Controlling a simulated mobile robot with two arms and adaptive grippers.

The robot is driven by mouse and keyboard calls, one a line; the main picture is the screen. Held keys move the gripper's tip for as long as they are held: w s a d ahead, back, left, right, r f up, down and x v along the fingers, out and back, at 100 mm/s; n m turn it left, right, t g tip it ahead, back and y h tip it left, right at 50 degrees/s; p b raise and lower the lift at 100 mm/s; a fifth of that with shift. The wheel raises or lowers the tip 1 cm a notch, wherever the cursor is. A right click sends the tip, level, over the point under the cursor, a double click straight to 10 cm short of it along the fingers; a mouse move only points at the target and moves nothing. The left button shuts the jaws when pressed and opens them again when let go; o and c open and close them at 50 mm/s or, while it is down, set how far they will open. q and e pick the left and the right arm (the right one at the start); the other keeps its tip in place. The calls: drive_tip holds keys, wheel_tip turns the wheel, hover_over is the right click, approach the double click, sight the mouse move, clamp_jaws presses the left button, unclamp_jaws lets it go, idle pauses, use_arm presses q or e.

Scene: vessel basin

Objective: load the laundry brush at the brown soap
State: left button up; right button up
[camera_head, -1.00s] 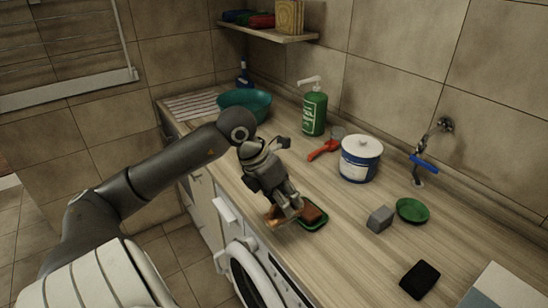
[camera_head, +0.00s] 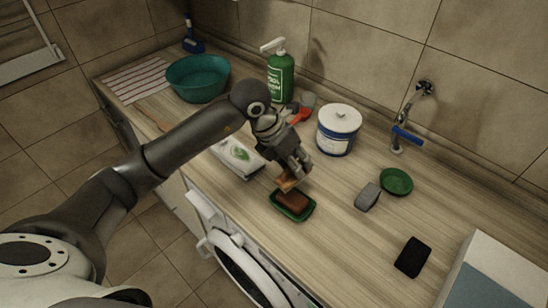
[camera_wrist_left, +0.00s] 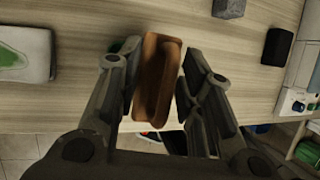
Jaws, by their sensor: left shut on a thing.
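The brown soap (camera_head: 292,200) lies in a green soap dish (camera_head: 277,210) on the wooden counter, near its front edge. My left gripper (camera_head: 294,174) is shut on the laundry brush (camera_head: 286,184), a small wooden block. The brush is at the far side of the soap, above the dish's back edge; I cannot tell if they touch. In the left wrist view the brush (camera_wrist_left: 157,80) sits between the two fingers and hides the soap and nearly all of the dish, leaving a green sliver (camera_wrist_left: 131,44). My right gripper is not in view.
A white box with a green mark (camera_head: 238,157) lies left of the gripper. A white-and-blue tub (camera_head: 338,130), green bottle (camera_head: 280,75) and red-handled brush (camera_head: 301,113) stand behind. A grey block (camera_head: 368,197), green bowl (camera_head: 397,181) and black sponge (camera_head: 413,257) lie right.

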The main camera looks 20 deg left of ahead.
sight(294, 180)
use_arm(q)
drive_tip(key=shift+s+d+f+b, duration=0.15)
drive_tip(key=shift+f+b, duration=0.1)
drive_tip(key=shift+f, duration=0.15)
drive_tip(key=shift+s+d+f+b, duration=0.1)
drive_tip(key=shift+f+b, duration=0.15)
drive_tip(key=shift+f, duration=0.1)
wheel_tip(294, 180, down, 4)
drive_tip(key=shift+w+a+f+b, duration=0.1)
drive_tip(key=shift+b, duration=0.95)
drive_tip(key=shift+f, duration=0.1)
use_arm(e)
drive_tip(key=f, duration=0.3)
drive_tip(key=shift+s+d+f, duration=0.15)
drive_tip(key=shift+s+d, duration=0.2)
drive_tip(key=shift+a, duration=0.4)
use_arm(q)
drive_tip(key=shift+o, duration=0.2)
drive_tip(key=shift+f+b, duration=0.35)
drive_tip(key=shift+b, duration=0.05)
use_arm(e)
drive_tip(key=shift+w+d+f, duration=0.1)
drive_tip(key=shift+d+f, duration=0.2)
use_arm(q)
drive_tip(key=shift+f+b, duration=0.25)
drive_tip(key=shift+b, duration=0.1)
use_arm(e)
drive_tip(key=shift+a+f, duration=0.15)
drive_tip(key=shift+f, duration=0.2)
